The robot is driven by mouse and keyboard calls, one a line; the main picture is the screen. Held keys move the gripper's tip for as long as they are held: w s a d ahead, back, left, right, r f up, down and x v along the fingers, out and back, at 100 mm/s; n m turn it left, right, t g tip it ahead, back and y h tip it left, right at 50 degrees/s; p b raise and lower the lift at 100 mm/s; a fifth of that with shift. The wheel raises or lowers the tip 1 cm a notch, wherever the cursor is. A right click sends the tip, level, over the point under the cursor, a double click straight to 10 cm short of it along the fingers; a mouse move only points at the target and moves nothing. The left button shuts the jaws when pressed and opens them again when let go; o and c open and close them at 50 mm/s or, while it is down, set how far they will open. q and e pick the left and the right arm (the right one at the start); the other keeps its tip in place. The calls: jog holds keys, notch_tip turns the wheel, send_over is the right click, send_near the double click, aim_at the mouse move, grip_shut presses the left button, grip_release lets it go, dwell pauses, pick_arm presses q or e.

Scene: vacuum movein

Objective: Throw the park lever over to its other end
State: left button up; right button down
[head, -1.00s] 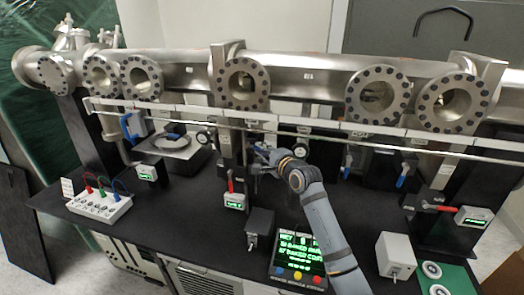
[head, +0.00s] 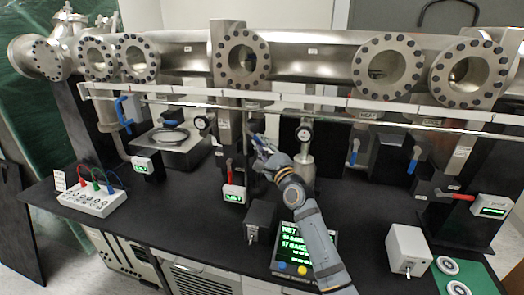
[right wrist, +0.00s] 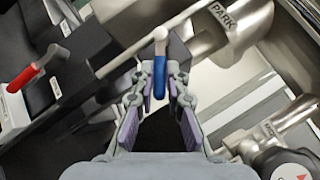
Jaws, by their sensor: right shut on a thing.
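The park lever (right wrist: 160,76) is a thin metal rod with a blue grip. My left gripper is not in view.
A red-handled lever (right wrist: 25,78) stands left in the wrist view. A dial gauge (head: 305,134) is just right of my gripper in the head view. A rail (head: 330,113) runs above. A dark box (head: 261,219) and lit display (head: 293,241) stand in front.

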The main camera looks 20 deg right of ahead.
jog(key=shift+a+f+m+t+b, duration=0.1)
jog(key=shift+f+m+t+b, duration=0.15)
jog(key=shift+m+t+b, duration=0.1)
jog(key=c, duration=1.3)
grip_release()
jog(key=shift+r, duration=0.1)
jog(key=shift+c, duration=0.2)
jog(key=v, duration=1.2)
jog(key=shift+r, duration=0.1)
